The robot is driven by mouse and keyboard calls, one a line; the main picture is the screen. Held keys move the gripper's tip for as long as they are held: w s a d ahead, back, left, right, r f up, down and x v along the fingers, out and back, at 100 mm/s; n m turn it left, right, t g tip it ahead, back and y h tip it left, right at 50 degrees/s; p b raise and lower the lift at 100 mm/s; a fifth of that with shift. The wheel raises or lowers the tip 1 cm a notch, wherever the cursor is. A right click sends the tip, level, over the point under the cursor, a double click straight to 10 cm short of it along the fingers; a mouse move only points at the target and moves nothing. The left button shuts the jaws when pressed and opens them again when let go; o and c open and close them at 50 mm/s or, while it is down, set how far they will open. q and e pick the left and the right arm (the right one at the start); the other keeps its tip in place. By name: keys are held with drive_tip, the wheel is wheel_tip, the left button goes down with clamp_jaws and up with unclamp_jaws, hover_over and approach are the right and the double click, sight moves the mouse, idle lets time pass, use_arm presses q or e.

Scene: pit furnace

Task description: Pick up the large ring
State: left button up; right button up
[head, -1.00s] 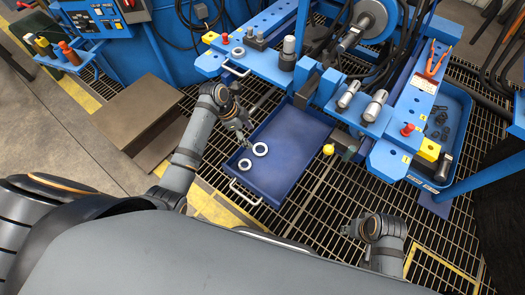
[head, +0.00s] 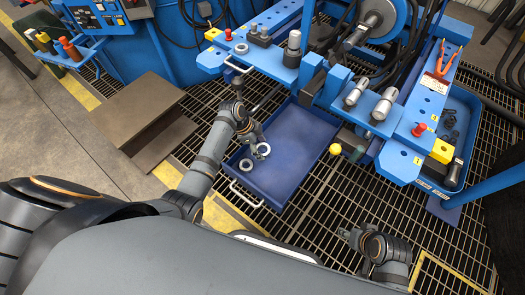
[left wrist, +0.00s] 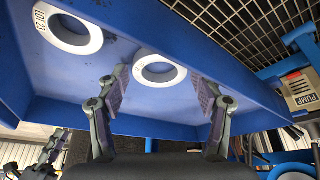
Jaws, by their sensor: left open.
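Two pale metal rings lie flat in the blue tray (head: 300,150). One ring (head: 263,149) is under my left gripper (head: 259,148), partly covered by it. The other ring (head: 246,164) lies a little nearer to me and to the left. In the left wrist view, one ring (left wrist: 160,83) shows between the open fingers (left wrist: 163,92), apparently touching neither. The other ring (left wrist: 68,43), with lot lettering, is at the upper left and looks larger there; nearness may add to this. My right gripper (head: 346,234) is above the floor grating, too small to judge.
The tray has raised walls and a front handle (head: 246,194). A blue bench (head: 270,62) with fixtures and a small ring (head: 240,48) stands behind it. A yellow ball knob (head: 335,149) is at the tray's right. A brown step (head: 138,108) is at the left.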

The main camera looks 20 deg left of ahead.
use_arm(q)
drive_tip(key=shift+c, duration=0.3)
drive_tip(key=c, duration=1)
drive_tip(key=shift+c, duration=0.2)
